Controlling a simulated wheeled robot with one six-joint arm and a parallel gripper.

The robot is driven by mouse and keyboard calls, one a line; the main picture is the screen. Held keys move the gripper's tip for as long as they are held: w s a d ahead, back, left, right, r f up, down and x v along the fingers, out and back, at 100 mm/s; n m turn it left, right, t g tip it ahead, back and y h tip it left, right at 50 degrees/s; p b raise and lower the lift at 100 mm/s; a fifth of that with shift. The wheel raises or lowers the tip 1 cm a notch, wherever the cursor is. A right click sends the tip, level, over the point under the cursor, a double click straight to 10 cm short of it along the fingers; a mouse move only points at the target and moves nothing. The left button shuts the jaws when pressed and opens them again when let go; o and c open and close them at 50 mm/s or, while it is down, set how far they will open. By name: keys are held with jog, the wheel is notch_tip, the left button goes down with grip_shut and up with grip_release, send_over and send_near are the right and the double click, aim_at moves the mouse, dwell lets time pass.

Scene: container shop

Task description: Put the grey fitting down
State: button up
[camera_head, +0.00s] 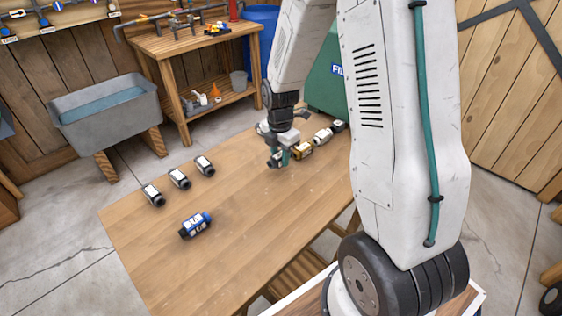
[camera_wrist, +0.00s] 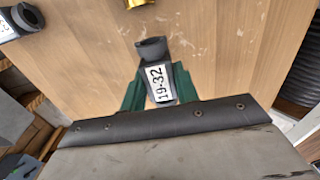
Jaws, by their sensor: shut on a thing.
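The grey fitting (camera_wrist: 152,50) has a dark grey open end and a white label reading "19-32". It sits between the green fingers of my gripper (camera_wrist: 157,88), which is shut on it. In the head view my gripper (camera_head: 279,160) is low over the far right part of the wooden table (camera_head: 150,245). The fitting is mostly hidden by the gripper there, and I cannot tell whether it touches the table top.
A gold fitting (camera_head: 302,150) stands close right of my gripper, with a white-labelled fitting (camera_head: 323,135) and a dark one (camera_head: 338,126) beyond. Three dark labelled fittings (camera_head: 180,179) line the left side. A blue fitting (camera_head: 195,225) lies nearer. The table's middle is clear.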

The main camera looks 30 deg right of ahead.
jog(key=shift+w+d+f, duration=0.1)
jog(key=shift+w+d, duration=0.3)
jog(key=shift+d, duration=0.1)
jog(key=shift+f, duration=1.7)
jog(key=shift+a+f, duration=0.1)
jog(key=shift+f, duration=0.05)
jog(key=o, duration=1)
